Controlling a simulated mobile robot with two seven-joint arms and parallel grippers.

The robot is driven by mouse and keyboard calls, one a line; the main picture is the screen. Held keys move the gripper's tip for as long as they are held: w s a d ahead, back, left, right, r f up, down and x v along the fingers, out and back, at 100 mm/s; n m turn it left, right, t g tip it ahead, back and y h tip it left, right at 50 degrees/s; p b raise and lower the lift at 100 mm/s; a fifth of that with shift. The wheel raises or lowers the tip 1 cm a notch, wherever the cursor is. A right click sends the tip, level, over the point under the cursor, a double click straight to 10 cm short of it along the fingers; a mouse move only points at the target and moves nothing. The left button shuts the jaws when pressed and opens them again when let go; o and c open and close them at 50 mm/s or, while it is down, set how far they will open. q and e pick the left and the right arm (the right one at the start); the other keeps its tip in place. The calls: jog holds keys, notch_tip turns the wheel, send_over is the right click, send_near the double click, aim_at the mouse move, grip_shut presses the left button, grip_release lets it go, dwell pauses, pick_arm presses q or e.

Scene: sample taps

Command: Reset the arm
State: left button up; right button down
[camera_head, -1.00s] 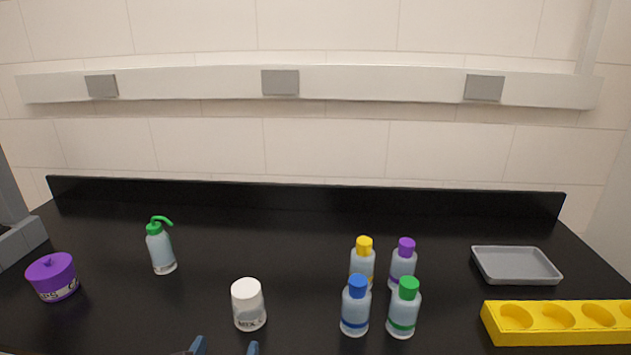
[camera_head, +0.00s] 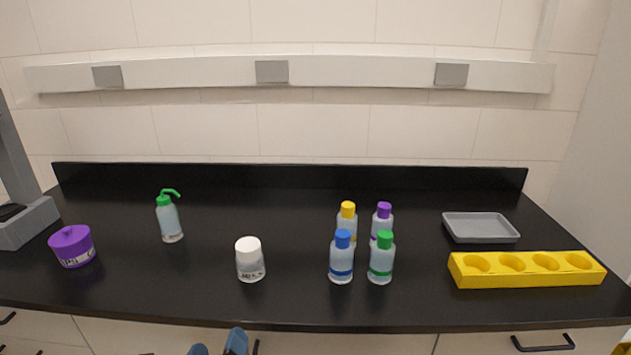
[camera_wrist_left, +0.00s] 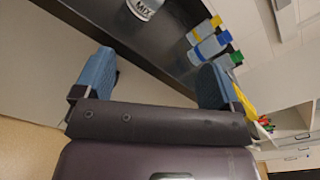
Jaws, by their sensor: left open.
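My left gripper (camera_head: 218,345) shows only its blue fingertips at the bottom edge of the head view, below the counter's front edge. In the left wrist view its two blue fingers (camera_wrist_left: 155,80) are wide apart with nothing between them. The white-capped MIX bottle (camera_head: 250,260) stands upright on the black counter (camera_head: 290,300), beyond the gripper and apart from it; it also shows at the top of the left wrist view (camera_wrist_left: 143,7). My right gripper is not clearly visible.
Bottles with yellow (camera_head: 348,220), purple (camera_head: 383,219), blue (camera_head: 342,258) and green (camera_head: 380,258) caps stand grouped. Right of them are a grey tray (camera_head: 480,228) and a yellow rack (camera_head: 525,270). A wash bottle (camera_head: 169,218) and purple-lidded jar (camera_head: 73,247) stand left.

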pick_arm(q)
jog(key=s+a+f+n+g, duration=0.2)
jog(key=s+f+n, duration=0.3)
jog(key=n, duration=0.4)
jog(key=s+a+f+n+g, duration=0.2)
jog(key=s+a+f+n, duration=0.3)
jog(key=n, duration=0.5)
jog(key=s+a+f+n+g+y, duration=0.1)
jog(key=s+a+f+n+g, duration=0.1)
jog(key=s+f+n, duration=0.3)
jog(key=shift+a+f+n, duration=0.85)
jog(key=shift+f+n, duration=0.85)
jog(key=shift+n, duration=0.7)
pick_arm(e)
jog(key=shift+s+d+f, duration=0.1)
jog(key=shift+s+f, duration=0.3)
jog(key=shift+s, duration=0.35)
jog(key=shift+w, duration=0.1)
